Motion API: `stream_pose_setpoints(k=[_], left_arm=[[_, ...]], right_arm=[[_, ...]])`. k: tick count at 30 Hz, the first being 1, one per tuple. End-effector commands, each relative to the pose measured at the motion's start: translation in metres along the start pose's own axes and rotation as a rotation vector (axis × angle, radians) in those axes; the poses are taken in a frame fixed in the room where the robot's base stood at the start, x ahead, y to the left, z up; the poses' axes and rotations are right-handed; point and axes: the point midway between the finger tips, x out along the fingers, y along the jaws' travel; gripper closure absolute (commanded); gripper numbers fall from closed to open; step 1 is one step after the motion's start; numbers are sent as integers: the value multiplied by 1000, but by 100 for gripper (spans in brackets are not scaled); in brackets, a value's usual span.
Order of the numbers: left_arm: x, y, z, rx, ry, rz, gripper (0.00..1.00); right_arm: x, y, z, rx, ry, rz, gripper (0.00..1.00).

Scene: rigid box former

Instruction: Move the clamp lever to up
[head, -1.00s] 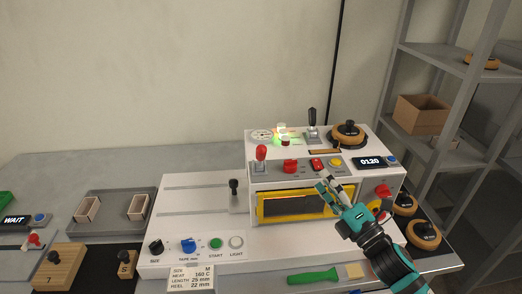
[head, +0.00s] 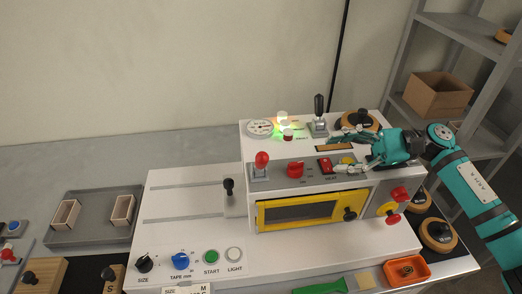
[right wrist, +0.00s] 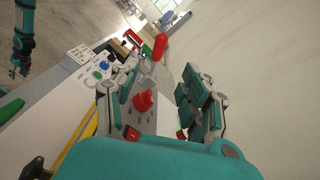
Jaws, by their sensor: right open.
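A red-handled lever (head: 262,160) stands upright at the left end of the machine's upper control panel; it also shows in the right wrist view (right wrist: 159,47), beyond my fingers. A black-handled lever (head: 319,105) stands upright on the machine's top. I cannot read which one is labelled clamp. My right gripper (head: 335,155) is open and empty over the panel's right half, fingers pointing left, apart from both levers. In the right wrist view its fingers (right wrist: 168,72) frame the red lever and a red knob (right wrist: 143,101). My left gripper (right wrist: 22,66) is small in the right wrist view.
A red rotary knob (head: 295,170) and a red switch (head: 325,165) lie between the red lever and my right gripper. A glowing lamp (head: 283,117) and a round gauge (head: 260,127) are on top. A slide lever (head: 229,186) stands left. Space above the panel's left end is clear.

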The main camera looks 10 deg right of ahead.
Motion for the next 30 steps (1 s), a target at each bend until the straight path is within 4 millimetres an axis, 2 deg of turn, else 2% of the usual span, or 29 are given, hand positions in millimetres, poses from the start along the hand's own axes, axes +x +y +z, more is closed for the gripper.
stream_pose_setpoints(k=[3,7,11,18,24,30], left_arm=[[-16,3,18,0,-29,4,60],[-30,4,24,1,-41,5,60],[-44,3,19,1,-35,5,60],[-67,0,-7,2,1,1,60],[-78,-1,-8,2,1,1,60],[-80,0,0,2,-11,2,60]], right_arm=[[23,-2,5,1,-5,1,54],[52,-3,7,2,-6,0,54],[80,-3,7,3,-6,-1,54],[130,-3,6,3,-5,-2,54],[155,-2,3,4,-4,-3,54],[163,-1,1,4,-1,-4,54]])
